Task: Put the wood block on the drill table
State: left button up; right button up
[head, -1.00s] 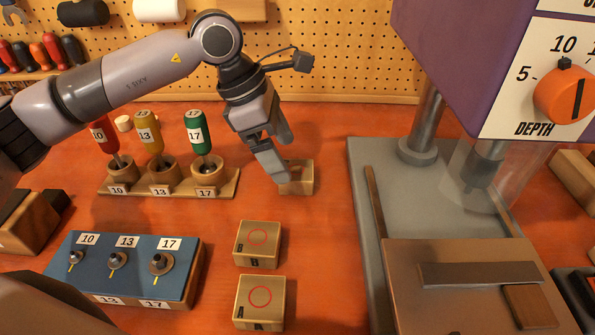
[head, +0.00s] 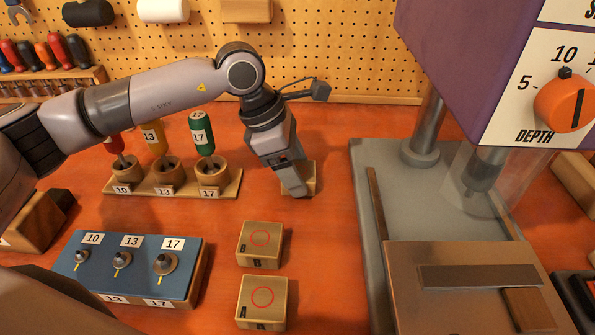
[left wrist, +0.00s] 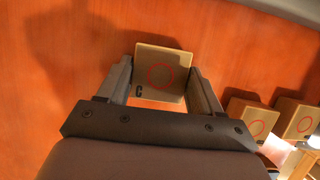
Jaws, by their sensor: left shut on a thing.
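A wood block marked C (left wrist: 160,88) with a red circle on top sits between the two fingers of my left gripper (left wrist: 163,85) in the left wrist view. In the head view my left gripper (head: 297,188) is shut on this block (head: 312,179), mostly hidden behind the fingers, at the bench behind the other blocks. I cannot tell whether it touches the bench. The drill table (head: 411,285) is a brown plate at the lower right, with a dark bar and a small wood piece on it. My right gripper is not in view.
Block B (head: 260,245) and block A (head: 262,302) stand in front of my left gripper. The grey drill base (head: 373,160) rises on the right, under the purple drill head (head: 440,60).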

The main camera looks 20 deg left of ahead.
pick_arm(q)
jog(key=shift+r, duration=0.15)
notch_tip(320, 180, up, 20)
dwell(0.4)
